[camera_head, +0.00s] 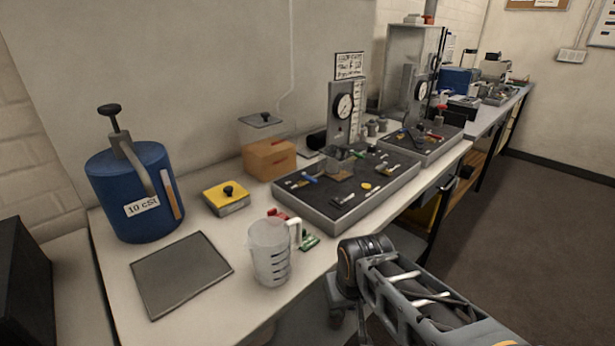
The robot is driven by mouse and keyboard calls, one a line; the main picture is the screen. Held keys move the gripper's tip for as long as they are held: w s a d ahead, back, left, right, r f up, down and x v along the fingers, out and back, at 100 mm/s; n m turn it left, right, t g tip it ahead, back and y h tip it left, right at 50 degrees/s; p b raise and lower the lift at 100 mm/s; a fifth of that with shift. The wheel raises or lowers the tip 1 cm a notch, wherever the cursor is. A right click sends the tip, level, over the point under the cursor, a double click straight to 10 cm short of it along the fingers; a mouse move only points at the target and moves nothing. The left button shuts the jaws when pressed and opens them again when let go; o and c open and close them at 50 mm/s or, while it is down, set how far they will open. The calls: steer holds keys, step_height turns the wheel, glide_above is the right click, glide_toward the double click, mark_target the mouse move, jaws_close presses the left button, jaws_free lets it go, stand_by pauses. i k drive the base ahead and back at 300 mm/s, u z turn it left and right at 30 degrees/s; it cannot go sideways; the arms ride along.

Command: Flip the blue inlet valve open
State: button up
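A small blue lever-like piece (310,178) lies within the near grey tray (345,216), left of its middle. It is the blue part that fits the inlet valve, but it is too small to tell its angle or whether it is open. A vertical stand with a round dial gauge (344,106) rises at the tray's back edge. My arm reaches in from the lower right, in front of the table and apart from the tray. My gripper's fingers cannot be made out.
A clear jug (270,252) stands near the front edge, close to my arm. A blue canister (130,190), a flat dark plate (181,273), a yellow box (226,198) and a brown box (269,158) are left of the tray. A second equipped tray (420,150) lies beyond.

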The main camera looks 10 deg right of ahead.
mark_target(304, 175)
steer(key=k, duration=1)
steer(key=z, duration=1.25)
steer(key=i, duration=1.15)
steer(key=u, duration=3)
